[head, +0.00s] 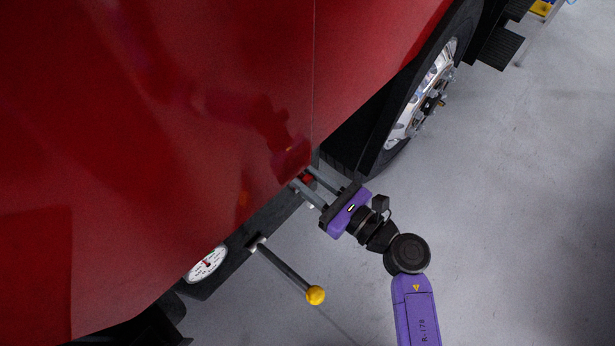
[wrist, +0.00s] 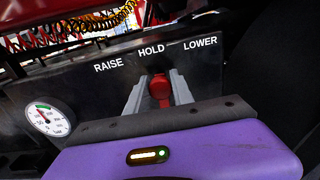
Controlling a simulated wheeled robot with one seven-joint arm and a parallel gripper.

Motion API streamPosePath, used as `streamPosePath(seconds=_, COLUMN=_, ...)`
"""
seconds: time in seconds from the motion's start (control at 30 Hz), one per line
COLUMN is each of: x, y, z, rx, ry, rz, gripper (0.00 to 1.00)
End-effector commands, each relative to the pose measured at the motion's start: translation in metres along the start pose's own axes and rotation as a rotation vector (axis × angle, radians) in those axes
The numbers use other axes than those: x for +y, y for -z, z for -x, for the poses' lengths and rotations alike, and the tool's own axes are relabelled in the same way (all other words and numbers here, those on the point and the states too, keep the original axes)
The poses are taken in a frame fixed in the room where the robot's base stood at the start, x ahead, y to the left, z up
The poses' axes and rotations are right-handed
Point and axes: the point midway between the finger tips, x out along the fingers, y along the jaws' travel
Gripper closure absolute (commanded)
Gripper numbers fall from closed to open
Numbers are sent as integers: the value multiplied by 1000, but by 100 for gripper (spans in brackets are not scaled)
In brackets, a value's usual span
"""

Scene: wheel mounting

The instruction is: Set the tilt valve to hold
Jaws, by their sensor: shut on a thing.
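The tilt valve's red handle (wrist: 160,91) stands on a dark panel (wrist: 90,92) below the white labels RAISE, HOLD and LOWER. It lines up with the HOLD label (wrist: 152,50). My gripper (wrist: 158,92) is shut on the handle, with one grey finger on each side of it. In the head view my gripper (head: 307,182) reaches in under the edge of the red bodywork, and only a little of the red handle (head: 307,178) shows between the fingers. The handle's base is hidden in the wrist view.
A round gauge (wrist: 48,119) sits left of the valve; it also shows in the head view (head: 206,264). A lever with a yellow knob (head: 315,295) sticks out left of my gripper. A red body panel (head: 180,130) overhangs. A wheel (head: 425,100) stands beyond. Grey floor is clear at right.

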Motion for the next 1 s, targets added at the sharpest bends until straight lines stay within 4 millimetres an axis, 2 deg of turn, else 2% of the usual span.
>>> streamPosePath(seconds=0.3, x=4, y=3, z=2, rx=2, ry=5, rz=83, gripper=100)
streamPosePath(seconds=0.53, x=3, y=1, z=2, rx=3, ry=6, rz=85, gripper=100)
streamPosePath(seconds=0.57, x=3, y=1, z=2, rx=3, ry=6, rz=85, gripper=68)
streamPosePath(seconds=0.63, x=4, y=1, z=2, rx=2, ry=5, rz=85, gripper=54)
streamPosePath(seconds=0.67, x=4, y=1, z=1, rx=2, ry=5, rz=85, gripper=51)
streamPosePath(seconds=1.0, x=5, y=1, z=3, rx=1, ry=2, rz=84, gripper=51)
